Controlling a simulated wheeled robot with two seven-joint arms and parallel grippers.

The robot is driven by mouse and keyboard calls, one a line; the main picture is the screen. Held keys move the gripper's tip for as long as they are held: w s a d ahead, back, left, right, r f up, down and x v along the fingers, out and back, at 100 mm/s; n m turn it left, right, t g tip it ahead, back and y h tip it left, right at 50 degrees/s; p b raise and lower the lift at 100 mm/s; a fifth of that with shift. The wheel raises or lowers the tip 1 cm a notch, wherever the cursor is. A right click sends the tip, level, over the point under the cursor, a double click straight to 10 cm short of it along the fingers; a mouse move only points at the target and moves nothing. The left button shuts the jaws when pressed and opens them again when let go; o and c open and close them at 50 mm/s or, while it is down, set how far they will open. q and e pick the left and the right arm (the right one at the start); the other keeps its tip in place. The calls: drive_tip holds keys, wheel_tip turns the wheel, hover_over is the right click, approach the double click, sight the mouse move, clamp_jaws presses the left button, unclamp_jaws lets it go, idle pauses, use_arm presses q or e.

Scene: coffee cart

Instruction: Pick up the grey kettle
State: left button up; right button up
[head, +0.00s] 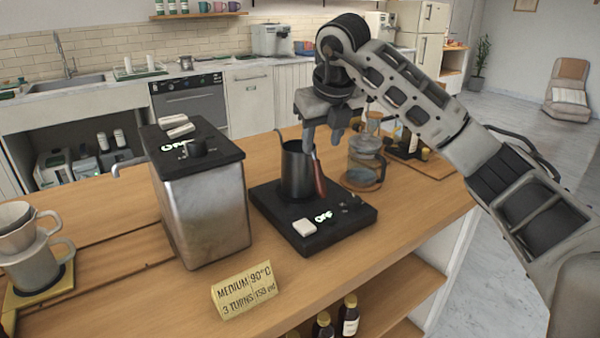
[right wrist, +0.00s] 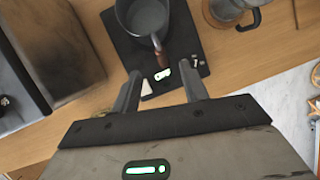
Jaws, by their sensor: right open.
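The grey kettle (head: 297,172) is a dark open-topped pot with a thin spout on its left and a reddish-brown handle (head: 318,176). It stands upright on a black hot plate (head: 342,222) with a lit OFF label. In the right wrist view the kettle (right wrist: 149,16) is at the top, its handle (right wrist: 161,54) pointing down toward my gripper. My right gripper (head: 322,138) is open and empty, above the kettle and near its handle. In the right wrist view its two fingers (right wrist: 161,84) are spread apart, with the handle beyond the gap. My left gripper is not visible.
A glass carafe (head: 365,168) stands close on the right, with bottles (head: 411,138) behind. A dripper and mug (head: 30,260) are at far left.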

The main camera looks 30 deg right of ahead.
sight(317, 175)
drive_tip(key=x, duration=0.6)
drive_tip(key=shift+f, duration=0.1)
drive_tip(key=x, duration=0.1)
drive_tip(key=p+x, duration=0.1)
drive_tip(key=x, duration=0.3)
drive_tip(key=shift+s+d+f, duration=0.1)
drive_tip(key=shift+s+f, duration=0.1)
drive_tip(key=shift+s, duration=0.05)
clamp_jaws()
drive_tip(key=shift+r, duration=0.1)
